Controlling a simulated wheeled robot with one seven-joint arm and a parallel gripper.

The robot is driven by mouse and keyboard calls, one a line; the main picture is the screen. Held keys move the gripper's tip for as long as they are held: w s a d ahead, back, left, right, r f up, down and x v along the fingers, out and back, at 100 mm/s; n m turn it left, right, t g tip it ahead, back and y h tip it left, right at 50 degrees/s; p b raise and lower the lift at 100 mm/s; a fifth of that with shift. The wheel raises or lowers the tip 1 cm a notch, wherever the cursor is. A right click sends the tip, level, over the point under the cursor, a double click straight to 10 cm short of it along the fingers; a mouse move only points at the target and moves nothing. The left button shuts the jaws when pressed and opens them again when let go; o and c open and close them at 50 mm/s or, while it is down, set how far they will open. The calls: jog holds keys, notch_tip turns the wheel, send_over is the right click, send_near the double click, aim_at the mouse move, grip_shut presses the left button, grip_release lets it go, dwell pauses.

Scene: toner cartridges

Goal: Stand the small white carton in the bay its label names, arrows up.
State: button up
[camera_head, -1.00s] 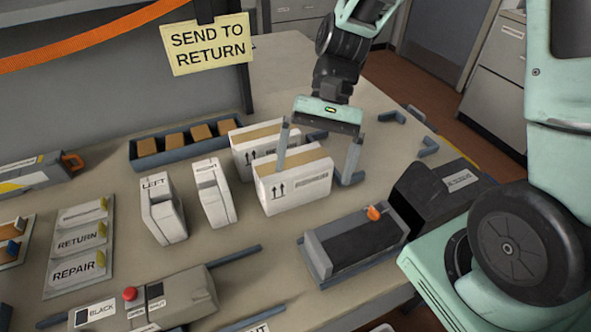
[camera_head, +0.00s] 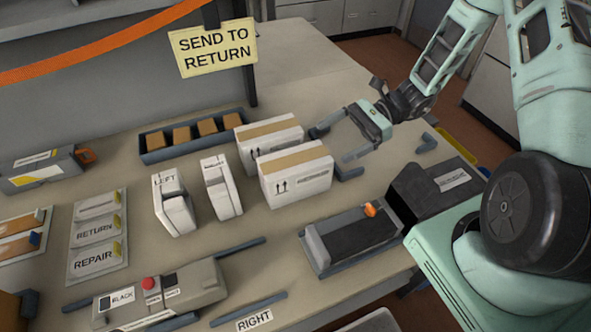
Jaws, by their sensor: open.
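Two white cartons with tan tape along their tops stand side by side in the middle of the table. The front carton (camera_head: 298,182) is upright, with two dark arrows pointing up on its near face and a label too small to read. The rear carton (camera_head: 258,152) stands just behind it and is partly hidden by it. I cannot tell which one is the small carton. My gripper (camera_head: 331,143) is open and empty, just right of the cartons, with its fingers pointing left towards them. I cannot tell whether a fingertip touches a carton.
A yellow "SEND TO RETURN" sign (camera_head: 214,48) hangs behind. White units marked LEFT (camera_head: 171,207) and, probably, RIGHT (camera_head: 221,190) stand left of the cartons. A blue tray (camera_head: 163,156) holds brown blocks. A dark device (camera_head: 345,238) lies in front. Blue-grey corner brackets (camera_head: 427,142) lie right.

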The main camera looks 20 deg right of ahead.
aim_at(301, 158)
jog(key=x, duration=0.4)
jog(key=shift+a+p, duration=0.1)
jog(key=shift+p, duration=0.25)
jog(key=x, duration=0.1)
jog(key=p+x, duration=0.2)
jog(key=x, duration=0.1)
jog(key=shift+s+a+r, duration=0.1)
jog(key=shift+a+r, duration=0.05)
jog(key=shift+r, duration=0.15)
jog(key=shift+a+f, duration=0.3)
jog(key=shift+a, duration=0.1)
jog(key=c, duration=1.9)
jog(key=shift+r, duration=0.15)
